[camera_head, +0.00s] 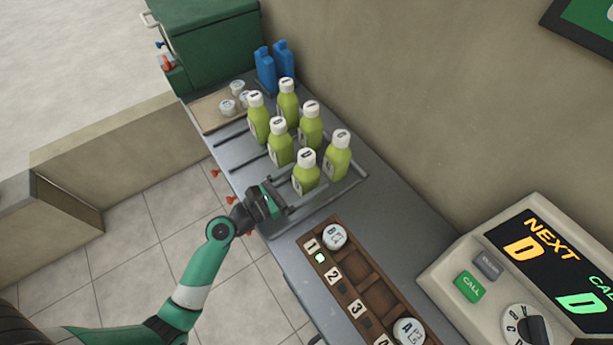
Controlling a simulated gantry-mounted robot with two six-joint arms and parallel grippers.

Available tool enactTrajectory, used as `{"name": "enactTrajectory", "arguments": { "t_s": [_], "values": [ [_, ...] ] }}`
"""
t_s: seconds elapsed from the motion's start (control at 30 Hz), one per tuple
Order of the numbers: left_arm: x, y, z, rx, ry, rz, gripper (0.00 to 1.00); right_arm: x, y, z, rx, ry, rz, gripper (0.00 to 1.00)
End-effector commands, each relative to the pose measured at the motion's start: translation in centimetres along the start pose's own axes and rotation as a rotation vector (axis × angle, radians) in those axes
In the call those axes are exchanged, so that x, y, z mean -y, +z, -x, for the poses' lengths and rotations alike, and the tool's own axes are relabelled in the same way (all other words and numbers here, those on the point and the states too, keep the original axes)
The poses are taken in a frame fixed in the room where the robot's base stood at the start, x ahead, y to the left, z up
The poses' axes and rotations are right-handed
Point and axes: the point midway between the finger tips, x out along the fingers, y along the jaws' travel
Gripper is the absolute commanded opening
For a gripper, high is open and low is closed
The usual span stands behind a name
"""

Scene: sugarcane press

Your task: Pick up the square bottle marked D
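Several yellow-green bottles with white, letter-marked caps stand upright in a rack (350,187) on the grey counter. The letters are small; the nearest bottle (305,178) has a cap that looks like D, but I cannot read it surely. A bottle at its right (337,160) has a cap that looks like C or G. My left gripper (279,202) is low at the rack's near-left edge, left of the nearest bottle and apart from it. It looks open and holds nothing that I can see. My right gripper is out of view.
A brown slotted tray (352,262) with numbered places holds round-topped items marked B (334,236) and A (409,332). A console (520,270) showing NEXT D stands at the right. Blue containers (274,66), small cups (228,106) and a green machine (212,45) are at the back.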

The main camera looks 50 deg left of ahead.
Motion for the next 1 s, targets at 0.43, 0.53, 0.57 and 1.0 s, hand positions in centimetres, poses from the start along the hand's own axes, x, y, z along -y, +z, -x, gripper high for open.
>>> {"name": "enactTrajectory", "arguments": {
  "t_s": [0.43,0.53,0.57,1.0],
  "values": [
    [0.0,0.0,0.0,0.000,0.000,0.000,0.12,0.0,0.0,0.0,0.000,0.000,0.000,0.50],
    [0.0,0.0,0.0,0.000,0.000,0.000,0.00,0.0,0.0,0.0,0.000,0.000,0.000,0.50],
    [0.0,0.1,0.0,0.002,0.000,-0.001,0.00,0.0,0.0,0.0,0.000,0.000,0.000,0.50],
    [0.0,1.9,0.0,0.002,0.000,-0.001,0.00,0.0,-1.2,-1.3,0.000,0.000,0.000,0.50]
  ]
}}
